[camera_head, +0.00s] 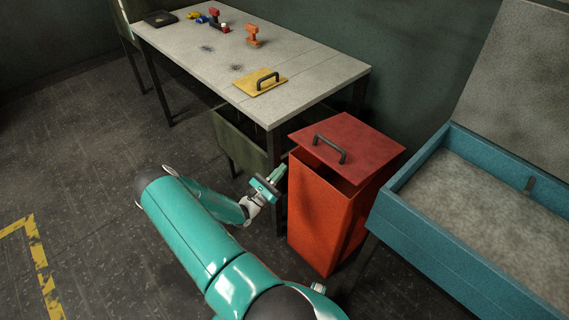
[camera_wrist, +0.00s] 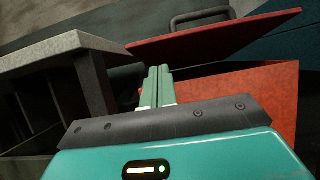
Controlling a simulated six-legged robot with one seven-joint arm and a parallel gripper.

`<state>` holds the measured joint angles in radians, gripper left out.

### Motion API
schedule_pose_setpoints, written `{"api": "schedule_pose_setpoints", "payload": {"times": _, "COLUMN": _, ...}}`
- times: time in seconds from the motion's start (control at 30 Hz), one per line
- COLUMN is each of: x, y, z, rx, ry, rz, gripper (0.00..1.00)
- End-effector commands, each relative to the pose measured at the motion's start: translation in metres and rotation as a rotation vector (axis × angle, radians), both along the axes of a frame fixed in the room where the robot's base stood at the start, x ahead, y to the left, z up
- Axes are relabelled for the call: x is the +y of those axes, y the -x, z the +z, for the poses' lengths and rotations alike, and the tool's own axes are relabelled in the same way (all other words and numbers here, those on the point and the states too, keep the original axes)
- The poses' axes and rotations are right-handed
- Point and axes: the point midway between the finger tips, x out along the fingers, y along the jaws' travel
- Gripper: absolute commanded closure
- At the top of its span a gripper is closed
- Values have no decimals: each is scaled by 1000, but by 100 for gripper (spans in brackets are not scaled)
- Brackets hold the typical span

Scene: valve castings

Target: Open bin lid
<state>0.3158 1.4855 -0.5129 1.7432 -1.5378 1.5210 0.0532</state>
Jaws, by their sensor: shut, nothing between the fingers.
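The orange-red bin (camera_head: 318,214) stands on the floor between the workbench and the blue trough. Its red lid (camera_head: 365,144) carries a dark bar handle (camera_head: 329,148). A dark gap shows between the lid's near edge and the bin's rim, so the lid sits partly raised. In the wrist view the lid (camera_wrist: 215,38) slants above the bin wall (camera_wrist: 270,90), with the gap between them and the handle (camera_wrist: 203,17) on top. My gripper (camera_head: 281,172) is shut and empty, just left of the bin near its upper edge. Its closed fingers (camera_wrist: 157,72) point toward the bin in the wrist view; contact is unclear.
The grey workbench (camera_head: 310,75) is close behind my gripper, with a yellow plate with a handle (camera_head: 260,82), an orange casting (camera_head: 253,36) and several small parts. A dark green box (camera_head: 238,140) sits below it. The blue trough (camera_head: 425,240) stands close right. Floor at left is clear.

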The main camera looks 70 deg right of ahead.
Motion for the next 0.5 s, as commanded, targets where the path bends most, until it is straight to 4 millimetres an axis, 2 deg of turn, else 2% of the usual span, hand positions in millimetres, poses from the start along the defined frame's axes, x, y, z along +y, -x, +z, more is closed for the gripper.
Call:
{"api": "schedule_pose_setpoints", "payload": {"times": 0.4, "x": -68, "y": 31, "z": 38, "rx": -4, "ry": 2, "rz": -6, "gripper": 100}}
{"api": "schedule_pose_setpoints", "payload": {"times": 0.5, "x": -73, "y": 32, "z": 54, "rx": -5, "ry": 2, "rz": -4, "gripper": 100}}
